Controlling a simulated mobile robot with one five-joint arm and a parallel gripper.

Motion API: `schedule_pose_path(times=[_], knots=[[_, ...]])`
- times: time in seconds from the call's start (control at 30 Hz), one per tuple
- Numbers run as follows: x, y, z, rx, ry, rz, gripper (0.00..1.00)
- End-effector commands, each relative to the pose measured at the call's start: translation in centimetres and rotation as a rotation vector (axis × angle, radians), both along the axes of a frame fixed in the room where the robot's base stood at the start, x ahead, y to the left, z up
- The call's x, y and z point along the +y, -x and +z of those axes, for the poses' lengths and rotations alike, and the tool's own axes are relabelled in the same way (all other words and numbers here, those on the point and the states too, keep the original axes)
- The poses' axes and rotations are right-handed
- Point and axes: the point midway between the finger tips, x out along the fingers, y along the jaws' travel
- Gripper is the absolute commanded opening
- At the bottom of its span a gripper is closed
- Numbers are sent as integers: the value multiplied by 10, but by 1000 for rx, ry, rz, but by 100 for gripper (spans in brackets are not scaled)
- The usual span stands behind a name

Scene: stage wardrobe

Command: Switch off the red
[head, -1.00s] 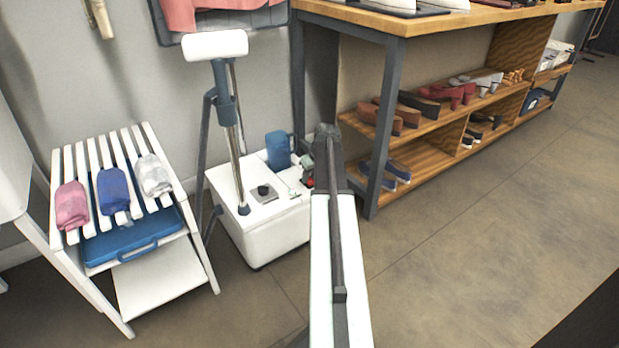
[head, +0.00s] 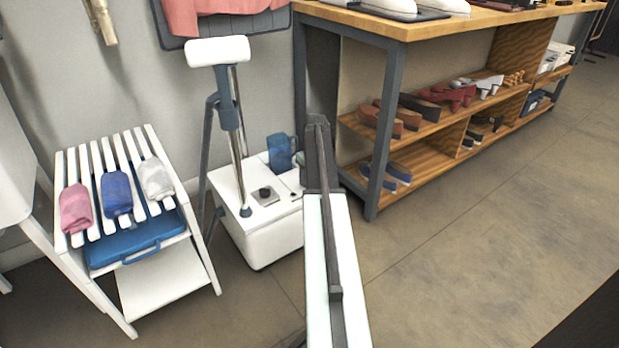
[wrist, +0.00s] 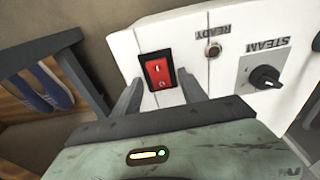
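The red rocker switch (wrist: 158,72) sits in a black frame on the white panel of the steamer (head: 262,228). My gripper (wrist: 160,80) is open in the wrist view, with one dark finger on each side of the switch and nothing between them. I cannot tell whether the fingertips touch the panel, or which half of the rocker is pressed. In the head view my arm hides the switch and most of my gripper.
Beside the switch are a round READY lamp (wrist: 214,50) and a black STEAM knob (wrist: 265,78). A blue jug (head: 279,152) stands on the steamer. A shoe shelf (head: 430,130) is close on the right, a white slatted rack (head: 165,275) on the left.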

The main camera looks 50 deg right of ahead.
Motion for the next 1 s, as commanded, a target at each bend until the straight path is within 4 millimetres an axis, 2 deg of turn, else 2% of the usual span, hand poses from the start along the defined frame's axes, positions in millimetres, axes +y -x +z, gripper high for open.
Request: schedule_pose_path(times=[0.33, 0.47, 0.73, 0.83, 1.0], knots=[[0, 0, 6, -1, 0, 0, 49], [1, 2, 23, -1, 0, 0, 49], [3, 8, 72, -1, 0, 0, 49], [3, 9, 80, -1, 0, 0, 49], [3, 10, 78, -1, 0, 1, 49]])
